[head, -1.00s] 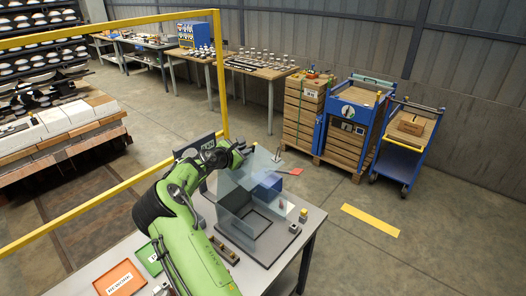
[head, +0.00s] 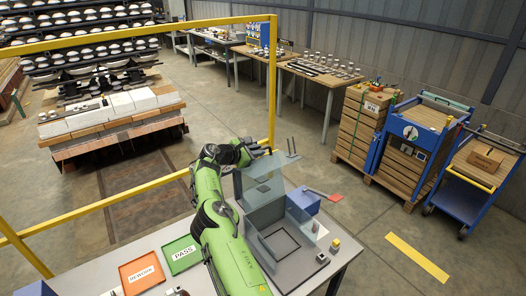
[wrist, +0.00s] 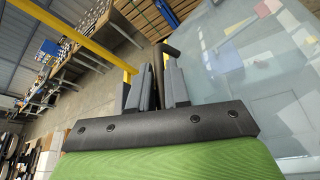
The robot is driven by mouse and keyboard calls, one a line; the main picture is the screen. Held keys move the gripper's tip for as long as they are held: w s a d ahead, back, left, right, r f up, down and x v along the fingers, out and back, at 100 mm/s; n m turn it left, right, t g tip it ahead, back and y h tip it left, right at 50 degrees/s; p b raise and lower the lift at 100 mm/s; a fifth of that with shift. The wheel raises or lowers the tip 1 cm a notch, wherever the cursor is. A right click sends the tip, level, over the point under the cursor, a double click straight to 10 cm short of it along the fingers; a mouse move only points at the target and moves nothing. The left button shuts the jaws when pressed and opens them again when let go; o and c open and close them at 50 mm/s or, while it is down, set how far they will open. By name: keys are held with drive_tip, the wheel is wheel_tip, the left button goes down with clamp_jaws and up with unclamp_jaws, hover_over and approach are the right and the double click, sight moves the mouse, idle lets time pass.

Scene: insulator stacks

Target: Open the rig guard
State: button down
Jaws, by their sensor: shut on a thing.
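The rig guard (head: 262,190) is a clear, bluish box-like cover on the grey bench, seen in the head view. One clear pane stands raised at its left and back. My gripper (head: 264,152) is at the top of the raised pane. In the wrist view my gripper (wrist: 160,80) is shut on a dark bar-like handle (wrist: 172,48), with the guard's clear pane (wrist: 225,75) filling the right side. The exact grip on the handle is partly hidden by the fingers.
A green PASS tray (head: 181,254) and an orange REWORK tray (head: 142,272) lie at the bench's left. A yellow rail (head: 271,90) stands behind my arm.

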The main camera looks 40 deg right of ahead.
drive_tip(key=shift+w, duration=0.15)
idle(0.3)
drive_tip(key=c, duration=1.2)
unclamp_jaws()
drive_tip(key=shift+o, duration=0.2)
drive_tip(key=b+v, duration=0.3)
drive_tip(key=v, duration=1.2)
drive_tip(key=shift+a, duration=0.3)
drive_tip(key=shift+r, duration=0.1)
